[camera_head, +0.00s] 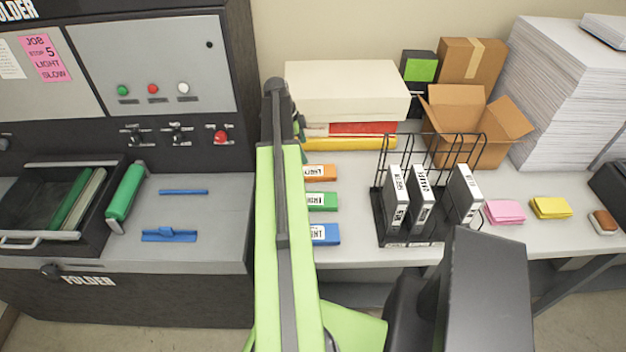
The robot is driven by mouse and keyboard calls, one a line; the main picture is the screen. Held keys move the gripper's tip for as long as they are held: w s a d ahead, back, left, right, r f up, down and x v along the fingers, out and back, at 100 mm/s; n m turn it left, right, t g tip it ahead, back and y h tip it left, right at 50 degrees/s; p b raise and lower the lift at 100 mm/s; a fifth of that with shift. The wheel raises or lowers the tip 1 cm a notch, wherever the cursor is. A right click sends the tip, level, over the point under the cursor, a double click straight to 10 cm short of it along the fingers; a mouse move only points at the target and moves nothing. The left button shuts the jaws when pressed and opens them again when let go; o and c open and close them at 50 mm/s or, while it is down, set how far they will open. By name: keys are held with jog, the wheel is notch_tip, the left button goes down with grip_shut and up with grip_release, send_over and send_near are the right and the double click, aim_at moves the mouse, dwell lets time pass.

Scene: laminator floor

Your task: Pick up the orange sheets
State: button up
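An orange item with a white label on its front (320,173) lies on the table just right of my lime-green arm. It is the only clearly orange stack I see, and its left part is hidden behind my arm. I cannot tell single sheets in it. A green labelled item (323,201) and a blue labelled item (325,234) lie in a row in front of it. My arm rises through the middle of the view. No gripper fingers show.
Behind are a cream box (347,92) on red and yellow stacks, an open cardboard box (461,116) and a tall paper stack (565,95). A dark folder machine (150,300) stands left.

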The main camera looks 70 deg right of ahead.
jog(key=b, duration=0.5)
send_over(312, 171)
jog(key=w, duration=0.2)
jog(key=f, duration=0.6)
jog(key=shift+s+a+f, duration=0.1)
jog(key=shift+s+a, duration=0.15)
jog(key=shift+a, duration=0.1)
jog(key=shift+p, duration=0.3)
jog(key=b+x, duration=0.5)
jog(key=shift+w+f, duration=0.1)
jog(key=shift+w, duration=0.05)
jog(key=c, duration=1.7)
jog(key=shift+c, duration=0.2)
